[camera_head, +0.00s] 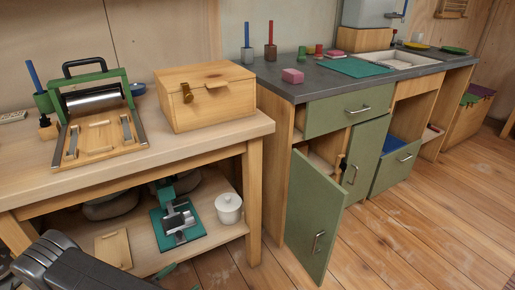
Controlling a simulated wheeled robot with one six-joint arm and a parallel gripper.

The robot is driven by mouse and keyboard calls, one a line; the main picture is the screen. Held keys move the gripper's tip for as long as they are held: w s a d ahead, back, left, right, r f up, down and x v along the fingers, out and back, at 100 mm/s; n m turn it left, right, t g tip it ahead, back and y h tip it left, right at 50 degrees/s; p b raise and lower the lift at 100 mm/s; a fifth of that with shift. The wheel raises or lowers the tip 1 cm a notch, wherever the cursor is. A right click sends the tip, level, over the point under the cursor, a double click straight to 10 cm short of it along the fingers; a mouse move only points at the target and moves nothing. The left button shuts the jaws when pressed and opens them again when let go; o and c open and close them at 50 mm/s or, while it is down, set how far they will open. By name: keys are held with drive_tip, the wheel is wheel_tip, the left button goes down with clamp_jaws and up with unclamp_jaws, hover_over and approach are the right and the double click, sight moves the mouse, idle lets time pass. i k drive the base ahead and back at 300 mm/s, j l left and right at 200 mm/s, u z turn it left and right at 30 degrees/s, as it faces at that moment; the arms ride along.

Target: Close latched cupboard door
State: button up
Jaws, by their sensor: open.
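A green cupboard door (313,220) stands swung wide open at the left of the kitchen counter's front, with its bar handle (318,242) low on its face. The cupboard opening behind it shows a bare wooden shelf and is partly hidden by the door. A second green door (368,155) is to its right, with an upright handle (352,174). A small dark part (343,163), perhaps a latch, shows at that door's left edge. Part of my dark arm shows at the bottom left, apart from the doors. My gripper is not in view.
A green drawer (345,109) sits above the doors and a lower green drawer (397,170) stands open. A wooden workbench (150,160) on the left holds a wooden box (207,98) and a roller press (97,115). The plank floor (425,225) at right is clear.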

sight(317, 203)
drive_tip(key=u, duration=1.3)
drive_tip(key=k+l+u, duration=0.1)
drive_tip(key=l+u, duration=0.2)
drive_tip(key=k+l, duration=0.15)
drive_tip(key=l, duration=0.2)
drive_tip(key=k+l, duration=0.15)
drive_tip(key=l, duration=0.2)
drive_tip(key=k+l, duration=0.15)
drive_tip(key=l, duration=0.25)
drive_tip(key=k+l, duration=0.15)
drive_tip(key=l, duration=0.2)
drive_tip(key=k+l, duration=0.15)
drive_tip(key=l, duration=0.2)
drive_tip(key=j, duration=0.2)
drive_tip(key=i+l, duration=0.15)
drive_tip(key=i, duration=0.05)
